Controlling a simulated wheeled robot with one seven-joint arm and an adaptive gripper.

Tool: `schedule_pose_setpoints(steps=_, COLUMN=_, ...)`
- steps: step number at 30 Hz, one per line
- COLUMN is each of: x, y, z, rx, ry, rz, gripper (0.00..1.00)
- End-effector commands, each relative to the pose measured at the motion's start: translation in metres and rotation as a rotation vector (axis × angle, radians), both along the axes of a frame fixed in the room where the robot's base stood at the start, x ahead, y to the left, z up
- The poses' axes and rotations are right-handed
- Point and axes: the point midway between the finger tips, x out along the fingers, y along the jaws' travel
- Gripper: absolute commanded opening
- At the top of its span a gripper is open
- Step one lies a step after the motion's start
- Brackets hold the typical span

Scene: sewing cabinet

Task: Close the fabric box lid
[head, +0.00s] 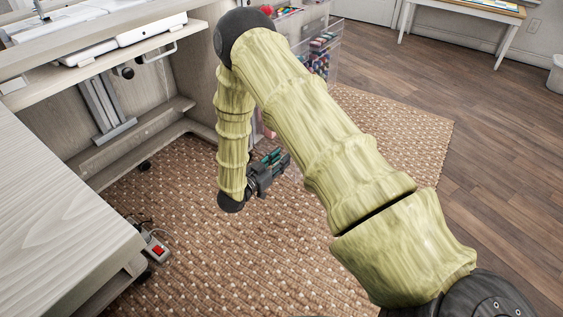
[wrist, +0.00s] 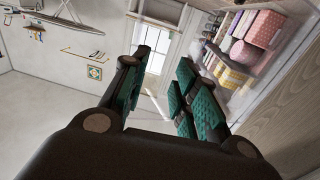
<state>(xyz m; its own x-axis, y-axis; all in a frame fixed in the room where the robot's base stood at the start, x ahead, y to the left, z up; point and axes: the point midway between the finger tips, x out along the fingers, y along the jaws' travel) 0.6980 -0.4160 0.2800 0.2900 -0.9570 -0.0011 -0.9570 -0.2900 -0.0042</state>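My gripper (head: 270,168) hangs low over the woven rug in the head view, beside the cabinet and away from any box. In the wrist view its dark fingers with green pads (wrist: 160,90) stand apart, with nothing between them. I cannot make out a fabric box lid for sure in either view. Rolls of pink and yellow fabric (wrist: 254,38) sit in a clear-sided compartment at the upper right of the wrist view. In the head view, a clear-sided holder with colourful items (head: 322,46) stands behind my arm, which partly hides that area.
The pale wooden cabinet (head: 45,190) fills the left, with a white machine (head: 115,38) on its upper surface. A power strip with a red switch (head: 157,249) lies by its base. A small table (head: 465,12) stands far right. The rug (head: 300,255) is open in front.

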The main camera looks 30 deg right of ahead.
Motion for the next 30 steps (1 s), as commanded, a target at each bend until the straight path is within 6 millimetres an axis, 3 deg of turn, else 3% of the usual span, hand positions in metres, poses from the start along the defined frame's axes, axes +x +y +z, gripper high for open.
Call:
schedule_pose_setpoints(steps=14, x=0.0037, y=-0.0114, z=0.0008, rx=-0.001, ry=0.0, rz=0.001, gripper=0.29)
schedule_pose_setpoints(steps=19, x=0.0036, y=-0.0113, z=0.0007, rx=-0.001, ry=0.0, rz=0.001, gripper=0.0)
schedule_pose_setpoints(steps=30, x=0.0059, y=-0.0097, z=0.0017, rx=-0.001, ry=0.0, rz=0.018, gripper=0.0)
